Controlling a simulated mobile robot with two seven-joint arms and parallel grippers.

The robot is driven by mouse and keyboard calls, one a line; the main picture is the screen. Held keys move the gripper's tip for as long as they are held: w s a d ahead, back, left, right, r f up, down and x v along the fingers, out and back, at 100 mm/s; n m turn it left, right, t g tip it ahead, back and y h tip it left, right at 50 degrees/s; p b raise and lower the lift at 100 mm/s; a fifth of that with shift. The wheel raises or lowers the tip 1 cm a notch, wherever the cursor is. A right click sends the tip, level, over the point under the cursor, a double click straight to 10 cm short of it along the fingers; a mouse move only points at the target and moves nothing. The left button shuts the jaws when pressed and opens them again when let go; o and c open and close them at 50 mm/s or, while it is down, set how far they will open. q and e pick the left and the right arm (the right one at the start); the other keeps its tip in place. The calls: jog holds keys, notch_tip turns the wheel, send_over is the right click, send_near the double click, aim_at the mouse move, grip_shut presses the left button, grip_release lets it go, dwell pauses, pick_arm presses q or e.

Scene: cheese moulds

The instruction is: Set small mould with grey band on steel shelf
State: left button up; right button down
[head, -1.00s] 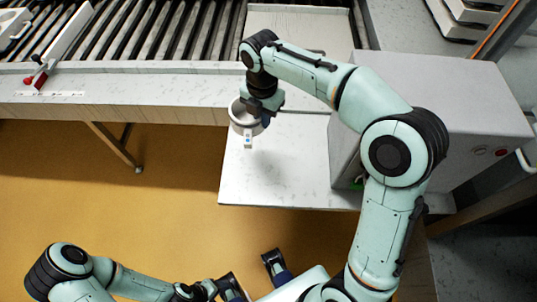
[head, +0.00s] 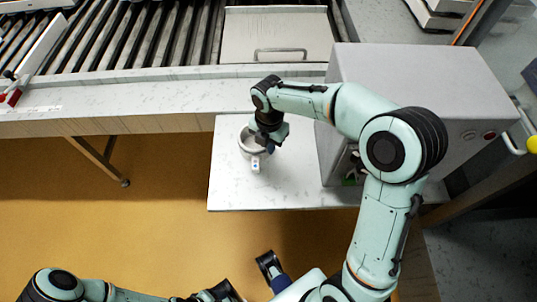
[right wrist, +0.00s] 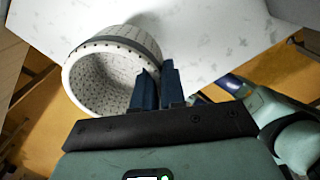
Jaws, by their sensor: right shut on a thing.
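The small mould (head: 252,143) is a white round cup beside my right gripper in the head view, over the pale worktop. In the right wrist view the mould (right wrist: 98,85) lies tilted in the picture, with its perforated inside and a grey band around its outside. My right gripper (head: 268,146) is shut on the mould's wall, and its dark blue fingers (right wrist: 158,88) show at the rim. I cannot tell whether the mould touches the worktop. My left gripper is partly visible at the bottom of the head view, and its opening is unclear. I cannot make out a steel shelf for certain.
The pale worktop (head: 235,190) is bare around the mould. A large grey cabinet (head: 420,75) stands at its right. A roller conveyor (head: 120,40) and a flat panel with a handle (head: 275,30) lie behind. Open orange floor (head: 150,225) is at the left.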

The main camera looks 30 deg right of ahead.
jog(key=shift+f+b, duration=0.45)
jog(key=shift+f, duration=2.35)
jog(key=shift+f, duration=0.15)
jog(key=c, duration=1.2)
grip_release()
notch_tip(320, 180, up, 12)
jog(key=shift+r+p, duration=0.2)
jog(key=shift+p, duration=0.9)
jog(key=shift+f, duration=0.1)
